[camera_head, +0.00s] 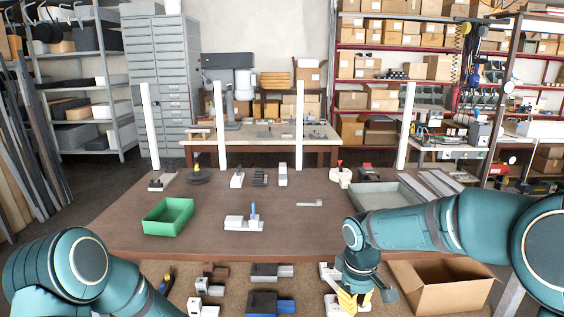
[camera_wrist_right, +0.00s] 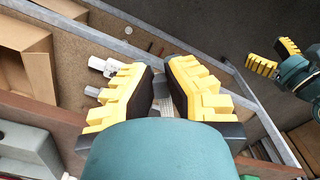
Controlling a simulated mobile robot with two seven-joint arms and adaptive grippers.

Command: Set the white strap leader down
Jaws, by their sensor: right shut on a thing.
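My right gripper (camera_head: 354,300) reaches down past the table's front edge, over a lower tan surface. In the right wrist view its yellow-padded fingers (camera_wrist_right: 162,78) are closed together on a small pale ribbed piece (camera_wrist_right: 166,105), which I take to be the white strap leader. The fingers hide most of it, and I cannot tell whether it touches the surface below. In the head view only the left arm shows.
White parts (camera_wrist_right: 104,66) lie close to the right fingers. Several dark and white parts (camera_head: 270,271) lie on the lower surface. An open cardboard box (camera_head: 440,290) stands to the right. The table (camera_head: 290,205) carries a green bin (camera_head: 168,216), a grey tray and white posts.

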